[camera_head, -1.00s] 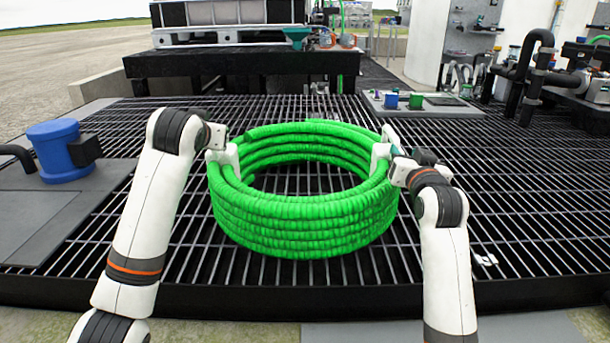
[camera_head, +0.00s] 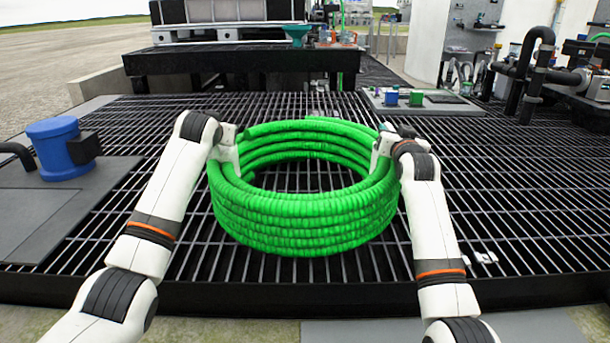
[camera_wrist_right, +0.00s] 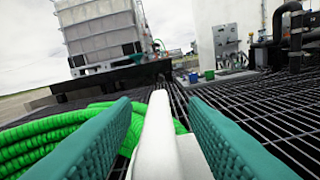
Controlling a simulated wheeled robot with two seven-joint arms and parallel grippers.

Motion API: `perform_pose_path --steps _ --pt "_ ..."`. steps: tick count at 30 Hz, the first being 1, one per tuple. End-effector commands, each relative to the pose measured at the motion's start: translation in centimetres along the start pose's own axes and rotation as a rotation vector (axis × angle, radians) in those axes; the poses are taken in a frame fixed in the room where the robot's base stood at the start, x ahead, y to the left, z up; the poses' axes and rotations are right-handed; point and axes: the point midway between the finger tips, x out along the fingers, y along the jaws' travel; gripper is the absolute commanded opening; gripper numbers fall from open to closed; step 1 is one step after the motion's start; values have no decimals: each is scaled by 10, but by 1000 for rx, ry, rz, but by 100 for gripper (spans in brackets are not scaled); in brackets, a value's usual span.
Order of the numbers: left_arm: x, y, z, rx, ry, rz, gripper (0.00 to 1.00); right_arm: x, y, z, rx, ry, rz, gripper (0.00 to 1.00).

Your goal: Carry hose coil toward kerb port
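The green hose coil (camera_head: 305,225) lies flat on the black grating, in front of me. White brackets sit on its left side (camera_head: 228,158) and right side (camera_head: 378,158). My right gripper (camera_head: 387,136) is at the right bracket. In the right wrist view its teal fingers (camera_wrist_right: 160,108) stand apart on either side of the white bracket (camera_wrist_right: 157,125), with gaps showing between. Green hose (camera_wrist_right: 50,140) shows beyond the left finger. My left gripper (camera_head: 222,140) is at the left bracket; its fingers are hidden. I cannot tell which fitting is the kerb port.
A blue cylindrical fitting (camera_head: 60,148) stands on a grey plate at the left. A panel with blue and green blocks (camera_head: 415,98) lies behind the coil to the right. Black pipework (camera_head: 525,75) stands at the far right. Bare grating (camera_head: 520,200) lies right of the coil.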

Motion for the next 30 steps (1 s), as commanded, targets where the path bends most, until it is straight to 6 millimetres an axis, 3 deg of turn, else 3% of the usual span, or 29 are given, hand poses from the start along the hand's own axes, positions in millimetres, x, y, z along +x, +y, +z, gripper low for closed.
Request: perform_pose_path --steps 12,14,20,30 --pt "6 0 0 0 -1 0 40 6 0 0 0 0 0 40" --pt "6 0 0 0 -1 0 33 6 0 0 0 0 0 33" --pt "6 0 0 0 0 0 0 5 0 0 0 0 0 0" --pt "6 0 0 0 0 0 0 5 0 0 0 0 0 0"
